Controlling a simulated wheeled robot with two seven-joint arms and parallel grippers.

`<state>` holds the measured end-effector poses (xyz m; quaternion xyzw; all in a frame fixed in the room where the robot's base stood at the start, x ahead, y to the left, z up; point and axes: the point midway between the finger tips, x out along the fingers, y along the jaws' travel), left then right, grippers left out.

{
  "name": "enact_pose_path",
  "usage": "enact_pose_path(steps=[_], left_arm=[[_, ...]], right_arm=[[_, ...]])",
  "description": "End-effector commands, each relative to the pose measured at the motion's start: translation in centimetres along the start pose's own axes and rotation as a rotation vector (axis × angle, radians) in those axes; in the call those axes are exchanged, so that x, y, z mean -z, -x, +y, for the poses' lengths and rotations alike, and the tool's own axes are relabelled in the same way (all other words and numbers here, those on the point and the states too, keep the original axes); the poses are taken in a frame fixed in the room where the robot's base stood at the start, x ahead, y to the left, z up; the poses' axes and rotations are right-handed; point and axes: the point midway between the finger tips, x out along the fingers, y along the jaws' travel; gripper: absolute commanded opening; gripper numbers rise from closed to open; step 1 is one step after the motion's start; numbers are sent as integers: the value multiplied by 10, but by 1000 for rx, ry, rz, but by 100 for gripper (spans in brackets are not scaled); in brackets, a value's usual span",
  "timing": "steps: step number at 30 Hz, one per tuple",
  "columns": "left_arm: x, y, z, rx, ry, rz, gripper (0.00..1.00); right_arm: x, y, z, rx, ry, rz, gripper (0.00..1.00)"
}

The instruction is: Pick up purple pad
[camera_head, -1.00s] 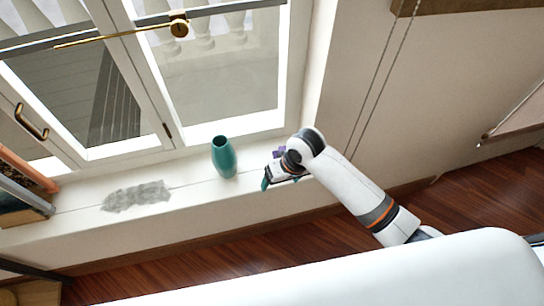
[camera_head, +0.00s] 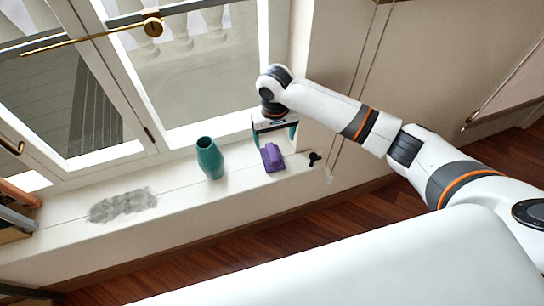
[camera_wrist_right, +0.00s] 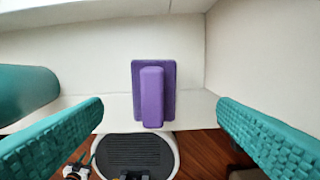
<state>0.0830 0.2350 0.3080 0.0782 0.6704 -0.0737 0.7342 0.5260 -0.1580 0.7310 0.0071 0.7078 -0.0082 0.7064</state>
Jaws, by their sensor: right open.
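The purple pad (camera_head: 272,158) lies on the white window sill, to the right of the teal vase. It has a flat base with a raised block along its middle. My right gripper (camera_head: 275,136) is open and empty just above the pad, toward the window side. In the right wrist view the pad (camera_wrist_right: 152,95) sits between the two teal fingers (camera_wrist_right: 160,125), apart from both. My left gripper is not in view.
A teal vase (camera_head: 210,158) stands on the sill (camera_head: 235,185) left of the pad; it also shows in the right wrist view (camera_wrist_right: 25,92). A grey fuzzy patch (camera_head: 122,205) lies farther left. Window frame and wall bound the sill behind and right.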

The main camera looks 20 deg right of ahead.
Motion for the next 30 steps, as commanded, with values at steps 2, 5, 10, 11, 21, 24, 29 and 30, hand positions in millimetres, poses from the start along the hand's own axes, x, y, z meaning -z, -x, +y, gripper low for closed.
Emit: enact_pose_path(steps=[2,5,10,11,21,24,29,30], left_arm=[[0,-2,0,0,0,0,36],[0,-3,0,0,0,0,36],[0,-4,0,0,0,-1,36],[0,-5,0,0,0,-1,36],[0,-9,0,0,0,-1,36],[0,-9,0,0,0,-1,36],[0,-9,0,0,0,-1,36],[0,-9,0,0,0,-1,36]], right_arm=[[0,-13,0,0,-1,1,82],[0,-20,1,-1,1,-1,82],[3,-34,4,-1,1,1,82],[4,-39,4,0,2,2,82],[7,-75,8,-1,2,-2,82],[7,-75,8,-1,2,-2,82],[7,-74,8,-1,2,-2,70],[7,-74,8,-1,2,-2,64]])
